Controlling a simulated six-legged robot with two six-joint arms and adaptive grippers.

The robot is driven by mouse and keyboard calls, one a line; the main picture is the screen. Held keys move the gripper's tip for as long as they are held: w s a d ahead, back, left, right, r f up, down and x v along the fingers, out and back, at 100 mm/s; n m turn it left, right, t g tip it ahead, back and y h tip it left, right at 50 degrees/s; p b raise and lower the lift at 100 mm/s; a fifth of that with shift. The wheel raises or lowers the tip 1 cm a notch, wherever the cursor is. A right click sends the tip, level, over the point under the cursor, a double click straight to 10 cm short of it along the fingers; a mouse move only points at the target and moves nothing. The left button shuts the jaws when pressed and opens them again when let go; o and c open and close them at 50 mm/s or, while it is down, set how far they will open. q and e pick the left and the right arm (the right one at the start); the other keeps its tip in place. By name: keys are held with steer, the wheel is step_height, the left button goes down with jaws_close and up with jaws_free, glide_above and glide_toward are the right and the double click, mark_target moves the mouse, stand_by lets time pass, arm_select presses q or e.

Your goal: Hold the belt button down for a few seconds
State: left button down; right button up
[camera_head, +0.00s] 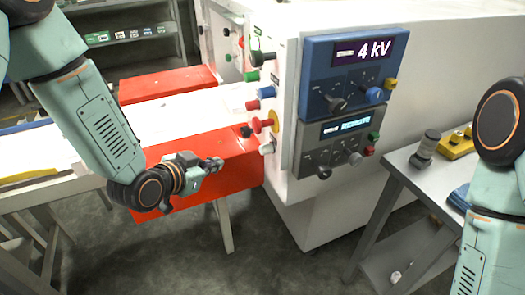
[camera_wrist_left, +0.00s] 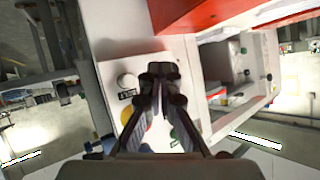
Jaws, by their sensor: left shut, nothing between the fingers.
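A white machine (camera_head: 290,120) carries a column of colored buttons on its narrow end panel. They include a green button (camera_head: 252,76), a blue button (camera_head: 267,92), a red button on a yellow base (camera_head: 262,125) and a white button (camera_head: 267,148) at the bottom. I cannot read which is the belt button. In the left wrist view a white round button (camera_wrist_left: 126,81) with a small dark label sits left of my fingertips. My left gripper (camera_head: 214,163) is shut and empty, left of the white button and apart from it; its fingertips (camera_wrist_left: 163,70) show in the wrist view.
A blue panel (camera_head: 350,70) reading 4 kV and a grey panel (camera_head: 335,150) are on the machine's front. Red guards (camera_head: 240,160) flank the white bed near my left arm. A side table (camera_head: 405,165) with a yellow box (camera_head: 455,145) stands right.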

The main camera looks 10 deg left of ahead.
mark_target(267, 149)
arm_select(q)
steer(key=w+d+b, duration=0.1)
steer(key=w+d, duration=0.3)
steer(key=d, duration=0.3)
steer(key=shift+w, duration=0.35)
stand_by(1.4)
steer(key=shift+w+d, duration=0.25)
steer(key=shift+d, duration=0.15)
steer(key=shift+w+d, duration=0.25)
steer(key=shift+d, duration=0.1)
stand_by(0.7)
steer(key=shift+s+a, duration=0.1)
steer(key=shift+a, duration=0.05)
stand_by(3.3)
steer(key=shift+s+a+p, duration=0.35)
steer(key=shift+s+a, duration=0.05)
steer(key=shift+a, duration=0.2)
